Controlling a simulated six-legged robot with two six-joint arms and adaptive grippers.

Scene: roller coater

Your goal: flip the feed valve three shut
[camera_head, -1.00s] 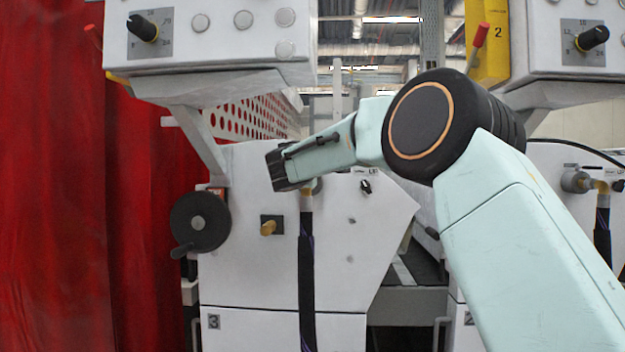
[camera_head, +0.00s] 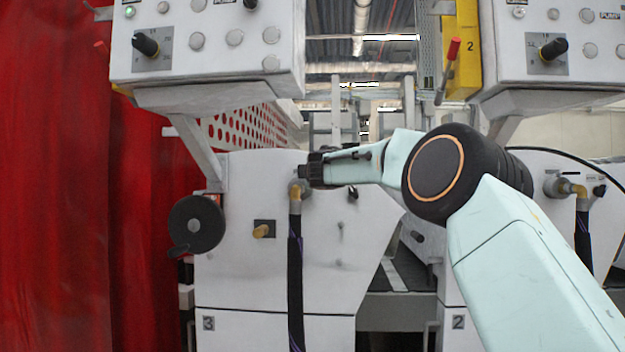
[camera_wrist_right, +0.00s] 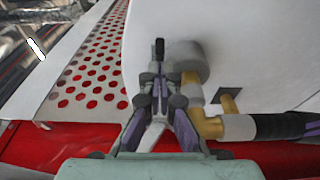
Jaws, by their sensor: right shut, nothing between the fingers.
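The machine marked 3 carries a feed fitting: a grey round body (camera_wrist_right: 187,60) with a brass elbow (camera_wrist_right: 205,122) and a dark hose. In the head view the elbow (camera_head: 295,200) sits just below my right gripper (camera_head: 308,171), which hides part of the fitting. In the right wrist view the gripper (camera_wrist_right: 160,82) is shut and empty, pointing beside the grey body. A dark upright piece shows at its tip; I cannot tell whether it is fingertip or valve handle. A black knob (camera_head: 352,193) is partly hidden under my arm. My left gripper is not in view.
A black handwheel (camera_head: 196,225) and a small brass knob (camera_head: 261,231) are left of the hose (camera_head: 295,285). A control box (camera_head: 205,45) overhangs above. A red curtain (camera_head: 60,200) hangs at left. A similar machine (camera_head: 540,165) stands at right.

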